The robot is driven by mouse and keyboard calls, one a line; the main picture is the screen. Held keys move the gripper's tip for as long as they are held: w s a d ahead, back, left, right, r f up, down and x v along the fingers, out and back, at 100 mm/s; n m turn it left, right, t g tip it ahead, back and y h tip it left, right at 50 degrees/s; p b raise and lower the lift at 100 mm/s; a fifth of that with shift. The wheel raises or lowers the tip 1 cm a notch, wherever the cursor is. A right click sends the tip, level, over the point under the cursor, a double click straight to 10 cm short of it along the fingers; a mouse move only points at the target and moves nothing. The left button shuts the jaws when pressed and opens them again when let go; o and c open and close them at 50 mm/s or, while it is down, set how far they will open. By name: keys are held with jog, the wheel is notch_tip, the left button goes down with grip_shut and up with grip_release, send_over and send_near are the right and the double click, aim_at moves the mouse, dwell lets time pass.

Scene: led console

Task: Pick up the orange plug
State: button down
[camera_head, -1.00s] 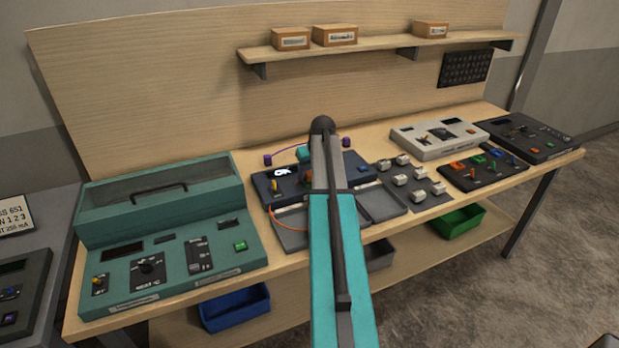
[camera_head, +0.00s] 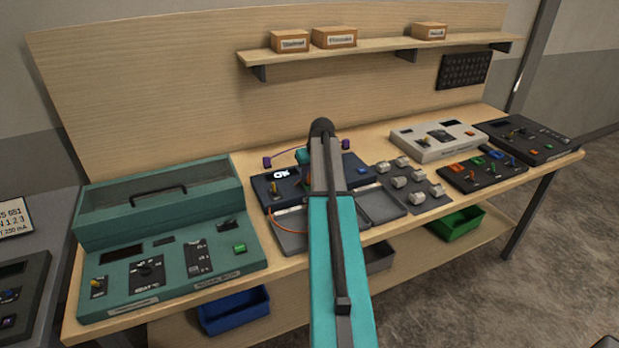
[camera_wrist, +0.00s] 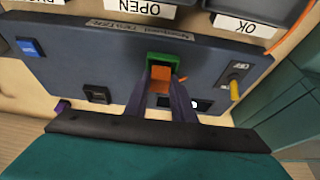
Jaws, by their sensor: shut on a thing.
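The orange plug (camera_wrist: 162,74) is between the two fingers of my gripper (camera_wrist: 159,86) in the wrist view. The fingers are shut on it. The plug's far end is at a green-framed socket (camera_wrist: 163,57) on the dark blue console (camera_wrist: 205,62); I cannot tell whether it is inside the socket or just in front of it. A thin orange cable (camera_head: 272,222) loops over the console's left front edge.
Grey trays (camera_head: 380,205) lie in front of the console. A purple cord joins purple plugs (camera_head: 267,162) behind it. A yellow-handled switch (camera_wrist: 235,90) is right of the fingers in the wrist view. A teal machine (camera_head: 180,262) stands at left, white connectors (camera_head: 400,182) at right.

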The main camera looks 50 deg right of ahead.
jog(key=shift+r, duration=0.15)
jog(key=shift+r+b, duration=1)
jog(key=shift+r, duration=0.4)
jog(key=s+a+r+b, duration=0.1)
jog(key=s+a+b, duration=0.4)
jog(key=s, duration=0.9)
jog(key=shift+a+r, duration=0.4)
jog(key=shift+a, duration=0.85)
jog(key=shift+r, duration=0.2)
jog(key=shift+r+p, duration=0.9)
jog(key=shift+r, duration=0.15)
jog(key=shift+s+a, duration=0.1)
